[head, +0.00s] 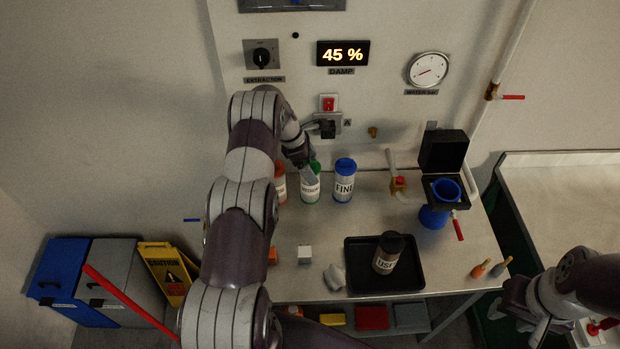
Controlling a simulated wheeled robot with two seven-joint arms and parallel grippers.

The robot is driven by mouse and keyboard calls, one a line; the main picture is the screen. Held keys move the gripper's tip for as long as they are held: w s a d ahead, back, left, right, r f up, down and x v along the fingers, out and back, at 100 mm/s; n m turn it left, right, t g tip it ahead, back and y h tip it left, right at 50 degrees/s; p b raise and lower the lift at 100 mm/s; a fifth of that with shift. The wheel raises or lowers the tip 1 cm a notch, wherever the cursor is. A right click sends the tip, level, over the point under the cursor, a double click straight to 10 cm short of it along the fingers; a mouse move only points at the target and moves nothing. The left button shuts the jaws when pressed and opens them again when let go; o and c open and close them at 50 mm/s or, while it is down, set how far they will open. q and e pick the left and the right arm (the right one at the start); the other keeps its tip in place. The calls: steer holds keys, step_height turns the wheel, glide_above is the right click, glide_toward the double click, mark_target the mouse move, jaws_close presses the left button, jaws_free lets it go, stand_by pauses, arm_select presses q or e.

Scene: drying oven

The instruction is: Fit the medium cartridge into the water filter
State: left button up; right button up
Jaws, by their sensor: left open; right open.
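The medium cartridge (311,190) is the white one with a green top, standing upright on the bench between an orange one and a blue one marked FINE (344,182). My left gripper (304,166) is at its top, reaching down from behind; the fingers are small and partly hidden, so I cannot tell whether they surround it. The water filter (434,216) is at the right of the bench, a blue housing with its black lid (443,150) raised. My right gripper (512,309) is at the lower right, away from the bench objects, its fingers hard to make out.
A dark used cartridge (387,254) stands in a black tray (361,284) at the front. The orange cartridge (280,184) is partly behind my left arm. A red-handled valve (398,184) stands left of the filter; a grey lump (334,278) lies beside the tray.

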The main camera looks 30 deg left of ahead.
arm_select(q)
steer(key=c, duration=1.6)
